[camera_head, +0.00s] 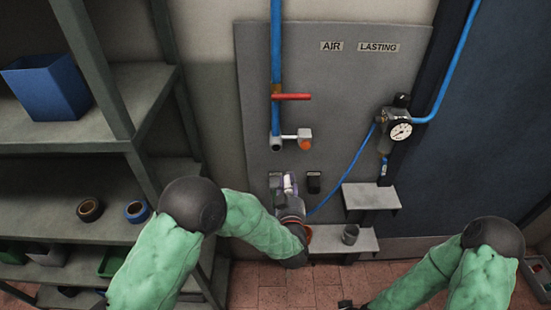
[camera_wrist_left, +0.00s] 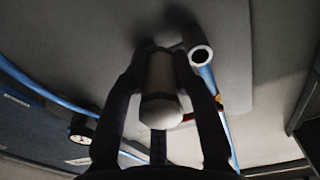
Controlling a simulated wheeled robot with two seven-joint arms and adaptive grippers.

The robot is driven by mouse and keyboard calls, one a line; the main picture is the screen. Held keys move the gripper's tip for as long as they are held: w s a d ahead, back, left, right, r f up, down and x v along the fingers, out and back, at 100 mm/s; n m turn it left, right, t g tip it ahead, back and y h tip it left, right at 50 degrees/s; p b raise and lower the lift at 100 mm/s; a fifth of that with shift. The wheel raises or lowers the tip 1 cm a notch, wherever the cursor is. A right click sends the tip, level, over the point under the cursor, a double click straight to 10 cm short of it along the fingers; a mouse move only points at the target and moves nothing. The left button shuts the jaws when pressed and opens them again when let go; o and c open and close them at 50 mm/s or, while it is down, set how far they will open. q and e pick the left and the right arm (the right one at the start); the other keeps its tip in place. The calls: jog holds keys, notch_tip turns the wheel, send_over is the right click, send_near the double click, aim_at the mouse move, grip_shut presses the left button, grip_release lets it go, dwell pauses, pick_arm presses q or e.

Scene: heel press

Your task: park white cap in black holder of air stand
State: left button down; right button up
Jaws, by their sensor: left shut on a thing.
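The white cap (camera_head: 288,183) is a pale cylinder held in my left gripper (camera_head: 286,186), in front of the lower part of the grey air stand panel (camera_head: 340,75). In the left wrist view the cap (camera_wrist_left: 160,88) lies between both fingers of the left gripper (camera_wrist_left: 162,75), which is shut on it. A small black holder (camera_head: 313,183) with a label above it is on the panel just right of the gripper. Another dark piece (camera_head: 274,180) is partly hidden by the gripper. My right gripper (camera_head: 346,304) barely shows at the bottom edge; its jaws cannot be made out.
A blue pipe (camera_head: 276,60) with a red lever (camera_head: 292,96) ends in an open outlet (camera_head: 276,144) above the gripper. A gauge (camera_head: 400,131) and blue hose (camera_head: 343,180) are at right. Small shelves (camera_head: 371,196) stand below; a grey rack (camera_head: 60,215) is at left.

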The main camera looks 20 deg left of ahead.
pick_arm(q)
jog(key=w+d+f+b, duration=0.1)
jog(key=d+f+b, duration=0.4)
jog(key=f, duration=0.4)
jog(key=w+d+f+b, duration=0.2)
jog(key=d+f+b, duration=0.3)
jog(key=f, duration=0.3)
jog(key=shift+d+f+b, duration=0.4)
jog(key=shift+b, duration=0.4)
dwell(0.8)
jog(key=shift+w, duration=0.2)
jog(key=shift+x, duration=2.35)
jog(key=shift+x, duration=1.45)
dwell(0.6)
